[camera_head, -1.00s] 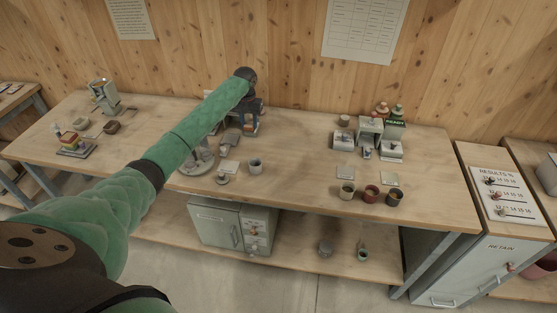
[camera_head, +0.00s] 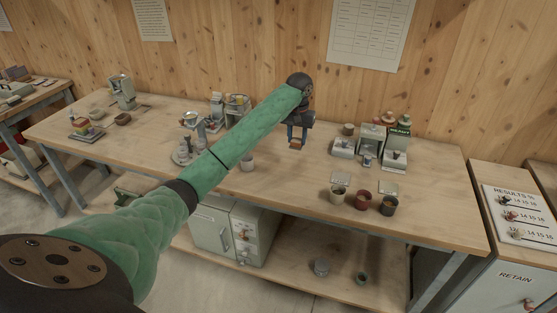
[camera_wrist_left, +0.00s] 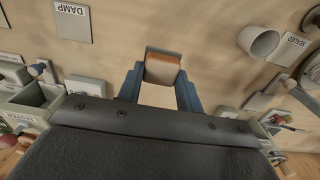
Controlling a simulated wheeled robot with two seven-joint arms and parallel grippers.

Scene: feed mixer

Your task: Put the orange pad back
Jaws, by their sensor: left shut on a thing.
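The orange pad (camera_head: 296,147) is a small block, orange-brown on its side, with a paler face that shows in the wrist view (camera_wrist_left: 162,70). My left gripper (camera_head: 297,138) is shut on it, with a blue finger on each side; the fingers also show in the wrist view (camera_wrist_left: 160,82). It holds the pad over the middle of the workbench (camera_head: 285,185), left of the grey devices. I cannot tell how high above the surface the pad is. My right gripper is not in view.
Grey devices (camera_head: 370,137) and a green READY box (camera_head: 398,133) stand right of the gripper. A wire rack (camera_head: 237,106) and a round stand (camera_head: 183,152) are to the left. Bench space below the gripper looks clear.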

